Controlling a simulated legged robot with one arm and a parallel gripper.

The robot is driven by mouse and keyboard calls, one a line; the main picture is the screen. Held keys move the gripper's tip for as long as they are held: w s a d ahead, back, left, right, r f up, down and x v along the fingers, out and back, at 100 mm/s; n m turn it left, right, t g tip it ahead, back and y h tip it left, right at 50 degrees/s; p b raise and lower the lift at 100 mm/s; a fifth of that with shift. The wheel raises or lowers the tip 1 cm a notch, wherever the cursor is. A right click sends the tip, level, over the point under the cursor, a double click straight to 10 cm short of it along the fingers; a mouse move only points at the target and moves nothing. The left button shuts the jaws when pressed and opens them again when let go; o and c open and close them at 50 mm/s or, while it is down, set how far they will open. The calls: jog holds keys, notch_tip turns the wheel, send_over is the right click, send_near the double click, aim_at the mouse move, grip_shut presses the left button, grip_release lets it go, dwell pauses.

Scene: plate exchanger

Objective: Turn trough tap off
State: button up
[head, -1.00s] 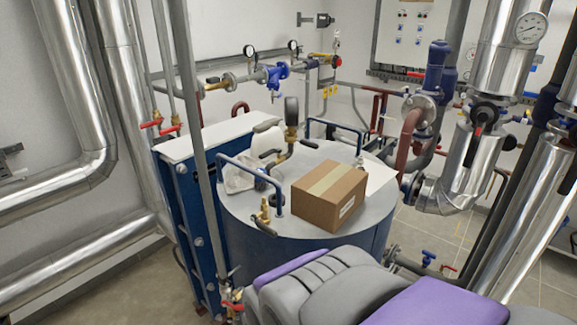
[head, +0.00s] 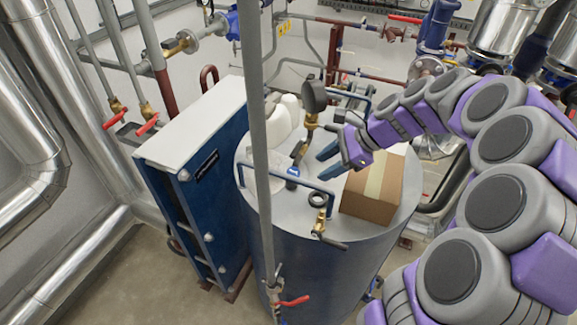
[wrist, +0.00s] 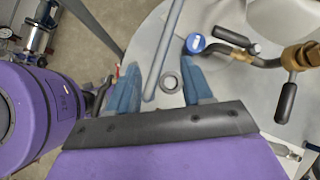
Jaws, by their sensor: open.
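Several taps are in view, and I cannot tell which is the trough tap. A brass tap with a dark lever (head: 320,226) sits at the near edge of the round tank's top (head: 250,190). A brass fitting with a black handle (wrist: 290,75) and a blue-capped part (wrist: 195,43) show in the wrist view. A red-handled tap (head: 288,302) is low on the grey upright pipe. Two red-handled taps (head: 147,125) are on the left pipes. My gripper (head: 322,160) is open and empty above the tank top; its blue fingers also show in the wrist view (wrist: 162,72).
A cardboard box (head: 372,190) stands on the tank top, close to my gripper. A black ring (wrist: 169,82) lies there too. The grey upright pipe (head: 258,130) and a blue rail (head: 285,178) stand nearby. A blue plate exchanger (head: 205,165) is left of the tank.

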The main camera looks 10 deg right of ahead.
jog(key=w+d+m+t+p, duration=0.2)
jog(key=w+d+m, duration=0.2)
jog(key=d, duration=0.3)
send_near(293, 172)
jog(key=x, duration=0.3)
jog(key=shift+w+d+f+p, duration=0.15)
jog(key=shift+w+d+f, duration=0.1)
jog(key=shift+f, duration=0.15)
jog(key=shift+w+d+f+p, duration=0.15)
jog(key=shift+d+f, duration=0.05)
jog(key=shift+f, duration=0.2)
jog(key=a+f, duration=0.1)
jog(key=w+a+f, duration=0.1)
jog(key=a, duration=0.1)
jog(key=shift+w+a+f, duration=0.15)
jog(key=shift+a+f, duration=0.15)
jog(key=shift+a, duration=0.4)
jog(key=shift+c, duration=0.2)
